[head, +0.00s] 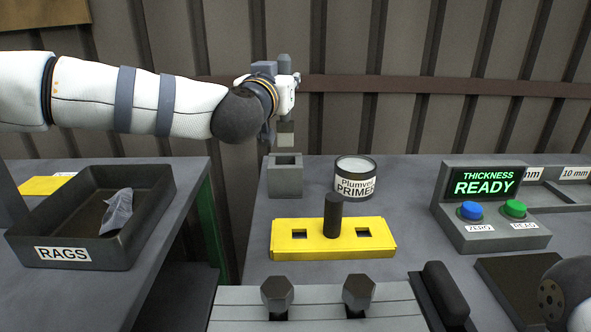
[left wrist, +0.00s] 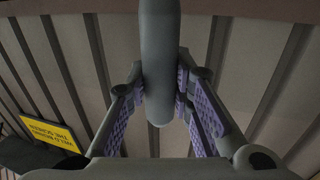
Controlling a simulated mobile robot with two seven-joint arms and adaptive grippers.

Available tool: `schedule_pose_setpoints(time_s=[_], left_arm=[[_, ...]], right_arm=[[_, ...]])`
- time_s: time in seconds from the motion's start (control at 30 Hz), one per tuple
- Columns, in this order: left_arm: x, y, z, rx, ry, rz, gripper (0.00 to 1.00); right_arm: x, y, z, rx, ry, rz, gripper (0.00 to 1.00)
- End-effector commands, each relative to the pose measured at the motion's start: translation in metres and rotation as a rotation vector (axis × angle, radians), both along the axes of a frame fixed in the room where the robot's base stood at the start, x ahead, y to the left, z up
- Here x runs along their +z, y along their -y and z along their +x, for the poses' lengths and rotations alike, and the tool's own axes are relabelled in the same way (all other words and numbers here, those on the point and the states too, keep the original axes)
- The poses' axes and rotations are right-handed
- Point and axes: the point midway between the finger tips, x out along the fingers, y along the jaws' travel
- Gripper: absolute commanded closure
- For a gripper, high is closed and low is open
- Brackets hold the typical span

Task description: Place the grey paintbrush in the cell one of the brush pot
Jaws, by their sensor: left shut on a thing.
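My left gripper (head: 283,92) is shut on the grey paintbrush (head: 285,128), which hangs upright with its pale bristle end down. In the left wrist view the brush's thick rounded grey handle (left wrist: 160,60) stands between the purple finger pads of the left gripper (left wrist: 165,95). The brush is above the grey square pot (head: 284,182), which looks like the brush pot. It has a square opening on top. The bristle end appears just above that opening, with a small gap. My right gripper is out of view.
A primer tin (head: 355,180) stands right of the pot. In front is a yellow block (head: 333,250) with a dark post (head: 333,215) and two square holes. A rag tray (head: 160,200) is at left, a thickness gauge (head: 490,235) at right. A gap separates the tables.

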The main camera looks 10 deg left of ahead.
Motion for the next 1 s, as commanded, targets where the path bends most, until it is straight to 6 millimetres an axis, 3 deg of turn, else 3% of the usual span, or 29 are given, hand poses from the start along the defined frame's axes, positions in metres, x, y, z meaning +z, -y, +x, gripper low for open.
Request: schedule_pose_setpoints(time_s=[0.2, 0.53, 0.87, 0.9, 0.97, 1.0], left_arm=[[-0.051, 0.000, 0.001, -0.001, -0.013, 0.000, 1.00], [-0.101, 0.000, 0.000, 0.000, -0.009, 0.001, 1.00], [-0.102, 0.000, -0.001, 0.000, 0.000, 0.002, 1.00], [-0.102, 0.000, -0.001, 0.000, 0.000, 0.002, 0.72], [-0.102, 0.000, -0.001, 0.000, 0.000, 0.002, 0.59], [-0.102, 0.000, -0.001, 0.000, -0.001, 0.002, 0.59]], right_arm=[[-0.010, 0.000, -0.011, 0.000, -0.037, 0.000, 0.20], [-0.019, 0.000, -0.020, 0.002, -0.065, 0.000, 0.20], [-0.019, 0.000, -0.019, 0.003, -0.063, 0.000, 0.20], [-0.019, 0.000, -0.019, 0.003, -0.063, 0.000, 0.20], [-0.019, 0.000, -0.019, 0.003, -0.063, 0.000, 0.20], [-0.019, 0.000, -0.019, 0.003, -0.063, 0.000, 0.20]])
